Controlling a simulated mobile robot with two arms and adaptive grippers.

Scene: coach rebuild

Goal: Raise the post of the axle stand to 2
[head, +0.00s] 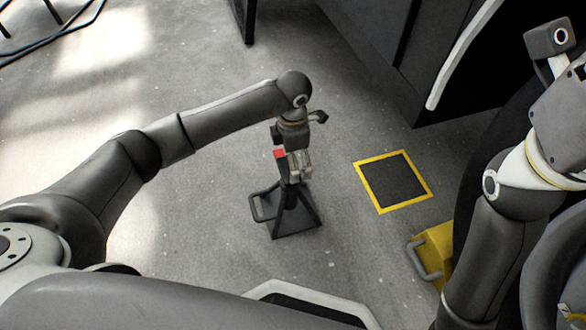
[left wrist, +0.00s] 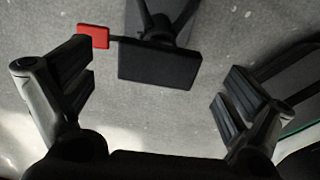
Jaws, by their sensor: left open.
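The axle stand (head: 297,222) is upright on the grey floor, with a dark splayed base and a looped handle at its left. My left gripper (head: 297,168) is over the top of the stand and hides much of its post. In the left wrist view, the dark flat head of the post (left wrist: 158,64) lies ahead of the open fingers, apart from both. A red tab (left wrist: 93,37) on a short bar sticks out at the head's left; it also shows in the head view (head: 280,154). My left gripper (left wrist: 157,98) is empty. No post markings are readable. My right gripper is out of view.
A dark square with a yellow border (head: 396,182) lies on the floor right of the stand. A yellow block with a grey handle (head: 436,254) is at the lower right, beside my right arm. Dark bodywork (head: 375,50) stands at the back right. The floor left of the stand is clear.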

